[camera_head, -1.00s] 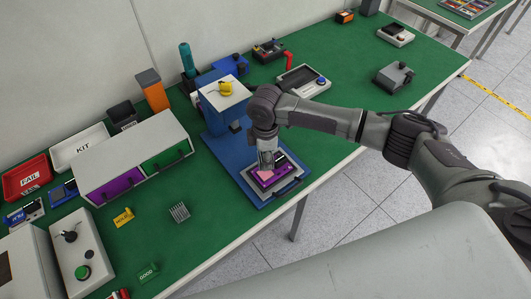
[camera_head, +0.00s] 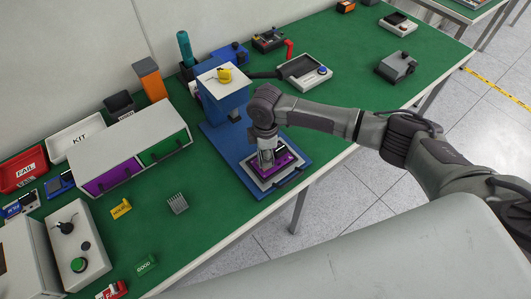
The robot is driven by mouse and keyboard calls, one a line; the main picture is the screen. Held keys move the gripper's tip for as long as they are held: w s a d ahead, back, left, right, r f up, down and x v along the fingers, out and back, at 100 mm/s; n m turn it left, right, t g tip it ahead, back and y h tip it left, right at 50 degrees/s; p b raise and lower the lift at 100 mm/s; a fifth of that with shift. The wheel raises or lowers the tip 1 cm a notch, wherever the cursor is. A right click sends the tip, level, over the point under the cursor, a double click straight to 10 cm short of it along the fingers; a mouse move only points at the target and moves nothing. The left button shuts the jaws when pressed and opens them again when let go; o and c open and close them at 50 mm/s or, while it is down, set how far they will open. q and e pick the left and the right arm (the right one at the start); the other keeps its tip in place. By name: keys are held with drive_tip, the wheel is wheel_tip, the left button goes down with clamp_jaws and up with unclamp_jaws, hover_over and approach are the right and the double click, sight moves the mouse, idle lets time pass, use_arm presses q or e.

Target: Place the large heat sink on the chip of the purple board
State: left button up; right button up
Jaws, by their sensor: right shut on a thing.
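The purple board (camera_head: 284,157) lies in a grey fixture on the blue base of a press-like stand. My right gripper (camera_head: 267,160) points down over the board's left and middle part. It is shut on a grey piece, too small and covered to make out clearly. The chip is hidden under the gripper, and I cannot tell whether the held piece touches it. A grey finned heat sink (camera_head: 177,204) lies on the green table, left of the blue base and apart from the gripper; its size class is unclear. My left gripper is not in view.
The blue stand (camera_head: 222,98) with a white top rises behind the board. A drawer unit (camera_head: 133,150) with purple and green fronts stands left. A yellow block (camera_head: 121,208) and a green block (camera_head: 146,265) lie near the heat sink. The table's front edge is close to the fixture.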

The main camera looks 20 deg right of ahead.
drive_tip(key=shift+f, duration=0.6)
drive_tip(key=o, duration=1.3)
drive_tip(key=shift+r, duration=0.25)
wheel_tip(320, 180, up, 12)
drive_tip(key=shift+f, duration=0.2)
